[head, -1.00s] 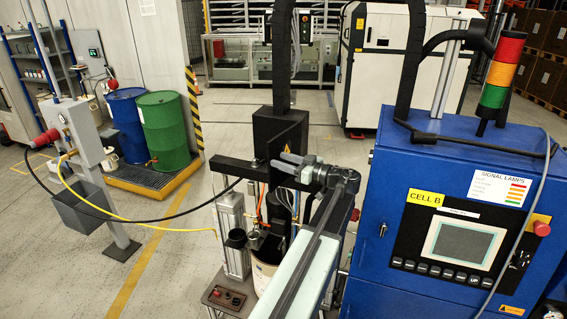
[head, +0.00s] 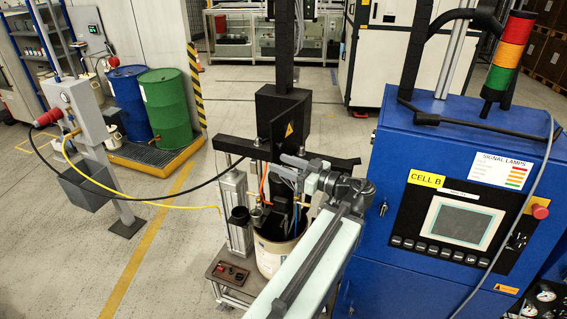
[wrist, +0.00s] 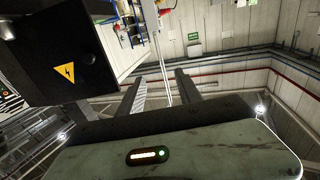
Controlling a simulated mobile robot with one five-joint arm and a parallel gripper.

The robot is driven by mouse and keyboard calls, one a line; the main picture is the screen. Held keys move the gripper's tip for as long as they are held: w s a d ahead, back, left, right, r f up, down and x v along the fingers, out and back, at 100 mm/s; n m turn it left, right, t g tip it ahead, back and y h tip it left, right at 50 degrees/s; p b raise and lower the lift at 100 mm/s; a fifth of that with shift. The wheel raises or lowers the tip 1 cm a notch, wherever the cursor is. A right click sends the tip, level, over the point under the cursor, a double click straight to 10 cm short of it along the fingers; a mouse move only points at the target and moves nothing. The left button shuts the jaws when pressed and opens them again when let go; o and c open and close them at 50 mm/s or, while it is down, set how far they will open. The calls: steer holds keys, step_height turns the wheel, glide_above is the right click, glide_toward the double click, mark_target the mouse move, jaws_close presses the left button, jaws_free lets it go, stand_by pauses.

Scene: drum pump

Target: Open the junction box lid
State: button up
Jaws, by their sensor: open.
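The black junction box (head: 268,110) hangs on the dark column at the middle of the head view. Its lid (head: 290,142) bears a yellow warning triangle and seems to stand out at an angle from the box. The lid (wrist: 45,50) fills the upper left of the wrist view. My gripper (head: 281,166) is just below the lid in the head view. In the wrist view my gripper (wrist: 160,78) shows two parted fingers with nothing between them, to the right of the lid. I see no clear contact with it.
The blue Cell B cabinet (head: 445,165) stands close on the right. A pale drum (head: 272,256) and a grey cylinder (head: 235,208) are below the box. A yellow hose (head: 130,205) and a black hose reach in from the left. Open floor lies left.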

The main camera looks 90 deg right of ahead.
steer(key=shift+g+h, duration=0.3)
steer(key=shift+h, duration=0.3)
steer(key=w+d, duration=0.1)
steer(key=d, duration=0.1)
steer(key=w+d, duration=0.2)
steer(key=shift+f+b, duration=0.15)
steer(key=shift+b, duration=0.2)
jaws_close()
steer(key=w+d+f+m+g+h+b, duration=0.3)
steer(key=w+d+g+h, duration=0.5)
steer(key=w+d+g, duration=0.8)
steer(key=a+f+g+y, duration=0.1)
steer(key=a+g+y, duration=0.4)
steer(key=a+g, duration=0.45)
steer(key=s+d+g, duration=0.2)
steer(key=s+d, duration=0.4)
steer(key=s, duration=0.4)
steer(key=shift+s+d+b, duration=0.3)
steer(key=shift+s+b, duration=0.05)
steer(key=shift+s, duration=0.05)
